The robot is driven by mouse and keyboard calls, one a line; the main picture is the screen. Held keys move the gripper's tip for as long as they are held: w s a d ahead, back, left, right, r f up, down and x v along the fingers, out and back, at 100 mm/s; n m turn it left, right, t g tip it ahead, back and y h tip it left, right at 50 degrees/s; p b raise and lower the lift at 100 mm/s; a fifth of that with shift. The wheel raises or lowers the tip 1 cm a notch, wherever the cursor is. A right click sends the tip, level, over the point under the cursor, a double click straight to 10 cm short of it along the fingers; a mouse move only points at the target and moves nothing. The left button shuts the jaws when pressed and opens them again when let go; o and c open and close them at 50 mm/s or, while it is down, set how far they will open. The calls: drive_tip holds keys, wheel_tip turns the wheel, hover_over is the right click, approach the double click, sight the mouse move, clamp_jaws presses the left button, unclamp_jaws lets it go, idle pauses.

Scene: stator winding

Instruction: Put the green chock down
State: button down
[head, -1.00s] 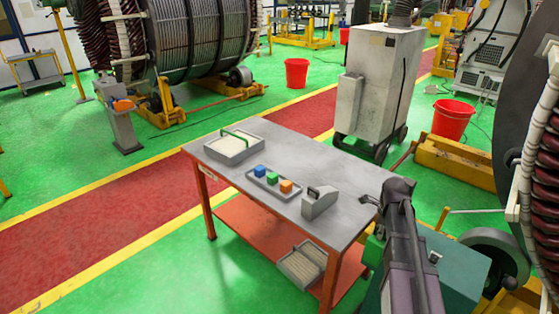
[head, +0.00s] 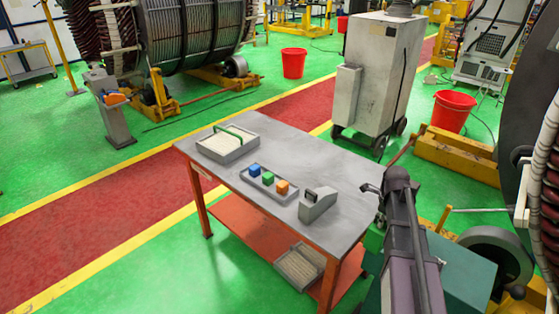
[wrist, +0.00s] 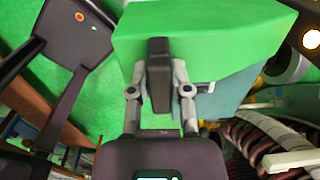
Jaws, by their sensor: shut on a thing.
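The green chock (wrist: 215,32) is a large, smooth green block across the top of the wrist view. My gripper (wrist: 160,62) is shut on it, with a dark finger pad against its near side. The chock's far side is hidden. In the head view my arm reaches in at the lower right, beside the right end of the grey-topped table (head: 325,160). I cannot make out my gripper or the held chock clearly there.
A grey cabinet (head: 378,75) stands behind. The tabletop's back right is clear.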

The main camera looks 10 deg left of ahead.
drive_tip(key=shift+a, duration=0.15)
drive_tip(key=w+a+f+b, duration=0.1)
drive_tip(key=w+a, duration=0.7)
drive_tip(key=a, duration=0.4)
drive_tip(key=shift+w+a+f, duration=0.15)
drive_tip(key=shift+w+f, duration=0.05)
drive_tip(key=shift+w, duration=0.2)
drive_tip(key=shift+w+a+f+b, duration=0.1)
drive_tip(key=shift+a+f+b, duration=0.1)
drive_tip(key=shift+f+b, duration=0.45)
drive_tip(key=shift+w+a+f+b, duration=0.1)
drive_tip(key=shift+a+f+b, duration=0.05)
drive_tip(key=shift+f+b, duration=0.5)
drive_tip(key=shift+w+a+f+b, duration=0.1)
drive_tip(key=shift+a+f+b, duration=0.1)
drive_tip(key=shift+f+b, duration=0.45)
drive_tip(key=c, duration=0.6)
unclamp_jaws()
drive_tip(key=shift+o, duration=0.2)
drive_tip(key=shift+r, duration=0.15)
